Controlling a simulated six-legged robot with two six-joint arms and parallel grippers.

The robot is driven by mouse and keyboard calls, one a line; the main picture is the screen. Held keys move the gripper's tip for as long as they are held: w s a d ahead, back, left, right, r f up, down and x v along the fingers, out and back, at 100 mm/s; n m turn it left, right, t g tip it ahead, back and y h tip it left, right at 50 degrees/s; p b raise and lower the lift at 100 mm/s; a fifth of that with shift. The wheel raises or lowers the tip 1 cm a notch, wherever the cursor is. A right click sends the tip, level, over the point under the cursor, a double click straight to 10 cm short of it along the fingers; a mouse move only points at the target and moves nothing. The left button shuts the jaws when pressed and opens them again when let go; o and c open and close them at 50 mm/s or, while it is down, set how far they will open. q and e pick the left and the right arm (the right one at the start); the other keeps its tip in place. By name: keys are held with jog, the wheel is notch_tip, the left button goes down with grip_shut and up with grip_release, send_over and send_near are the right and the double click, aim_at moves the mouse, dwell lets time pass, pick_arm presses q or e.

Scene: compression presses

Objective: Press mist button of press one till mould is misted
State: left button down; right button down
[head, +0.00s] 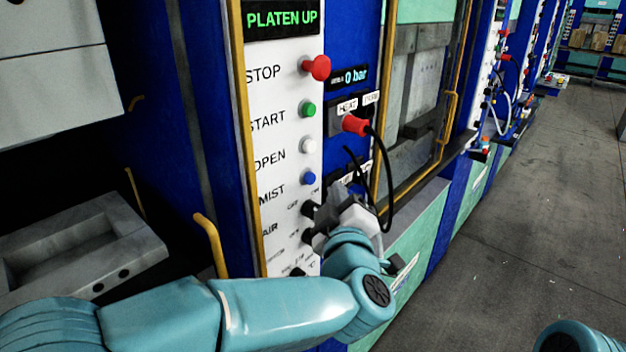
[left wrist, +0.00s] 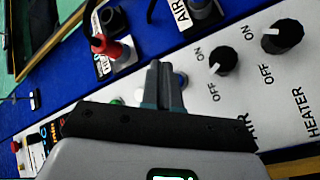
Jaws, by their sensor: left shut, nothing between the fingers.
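The blue mist button (head: 308,178) sits on the white panel (head: 284,130), beside the label MIST. In the left wrist view, the blue button (left wrist: 181,78) shows just beside the fingertips, partly hidden by them. My left gripper (head: 338,192) is shut and empty, just in front of the panel near the button. Its fingers (left wrist: 163,82) point at the panel; I cannot tell if they touch the button. A grey mould block (head: 75,245) with a hollow lies at the lower left under a raised grey block (head: 50,60). No mist shows. My right gripper is not in view.
Red stop (head: 317,67), green start (head: 307,109) and white open (head: 308,145) buttons stand above. Black knobs (left wrist: 222,62) sit nearby. A red plug (head: 355,124) with a black cable hangs close to my gripper. Yellow rails (head: 242,140) edge the panel. Floor is clear at right.

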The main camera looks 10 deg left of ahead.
pick_arm(q)
jog(key=shift+w+a, duration=0.65)
jog(key=shift+a, duration=0.25)
jog(key=shift+w+a, duration=0.1)
jog(key=shift+a, duration=0.05)
dwell(1.4)
jog(key=shift+w+a+b, duration=0.15)
jog(key=shift+a+b, duration=0.05)
jog(key=shift+b, duration=0.1)
jog(key=shift+w+a, duration=0.3)
jog(key=shift+a, duration=0.15)
dwell(0.6)
dwell(0.4)
jog(key=shift+s+d, duration=0.6)
jog(key=shift+d, duration=0.2)
jog(key=shift+s+d, duration=0.75)
jog(key=shift+d, duration=0.3)
jog(key=shift+s+d, duration=0.7)
jog(key=shift+d, duration=0.3)
